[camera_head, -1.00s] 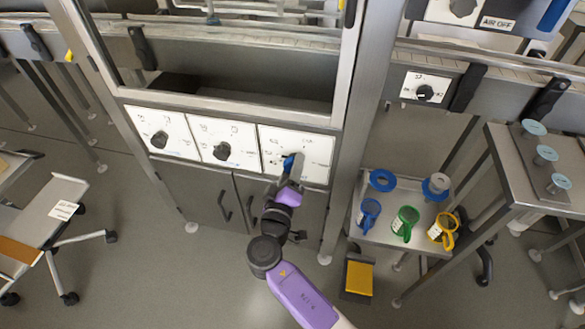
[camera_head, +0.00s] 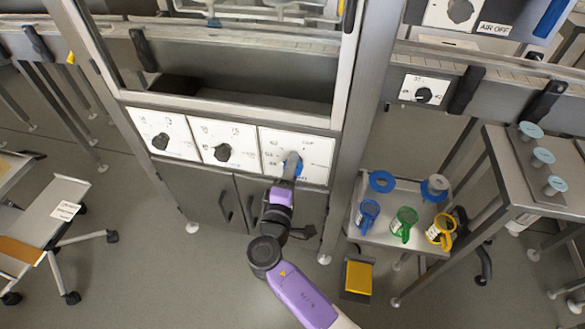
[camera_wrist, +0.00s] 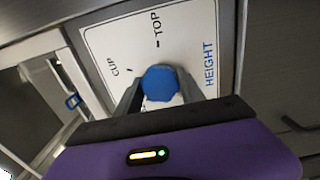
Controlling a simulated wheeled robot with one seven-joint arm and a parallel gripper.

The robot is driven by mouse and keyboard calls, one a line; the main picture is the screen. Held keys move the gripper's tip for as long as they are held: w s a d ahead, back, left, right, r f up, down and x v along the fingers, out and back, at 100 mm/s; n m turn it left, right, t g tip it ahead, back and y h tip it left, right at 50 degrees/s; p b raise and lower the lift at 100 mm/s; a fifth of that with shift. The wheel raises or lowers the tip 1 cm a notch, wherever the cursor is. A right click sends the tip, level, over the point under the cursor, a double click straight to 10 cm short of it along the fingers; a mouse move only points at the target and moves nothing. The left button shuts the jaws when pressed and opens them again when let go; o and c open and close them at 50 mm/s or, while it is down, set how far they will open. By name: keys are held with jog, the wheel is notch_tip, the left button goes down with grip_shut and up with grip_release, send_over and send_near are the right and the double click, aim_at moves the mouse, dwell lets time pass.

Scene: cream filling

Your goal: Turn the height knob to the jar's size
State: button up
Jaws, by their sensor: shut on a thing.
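The blue height knob (camera_wrist: 160,83) sits on a white panel marked HEIGHT (camera_wrist: 205,40), with the marks CUP and TOP readable in the wrist view. The same panel (camera_head: 318,152) is the rightmost of three white panels in the head view. My gripper (camera_wrist: 160,95) is shut on the knob, one finger on each side of it. In the head view my gripper (camera_head: 290,170) covers much of the knob and the lower part of its dial. The knob's pointer is hidden, so I cannot tell which mark it points to.
Two black knobs (camera_head: 160,141) (camera_head: 222,152) are on the panels to the left. A small table (camera_head: 370,238) on the right holds blue, green and yellow cups. A yellow-topped pedal (camera_head: 359,277) is on the floor below. Grey cabinet doors lie under the panels.

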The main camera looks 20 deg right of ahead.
jog(key=shift+a, duration=0.15)
jog(key=o, duration=1.4)
jog(key=shift+c, duration=0.2)
jog(key=v, duration=0.7)
jog(key=shift+s+a, duration=0.2)
jog(key=shift+s, duration=0.15)
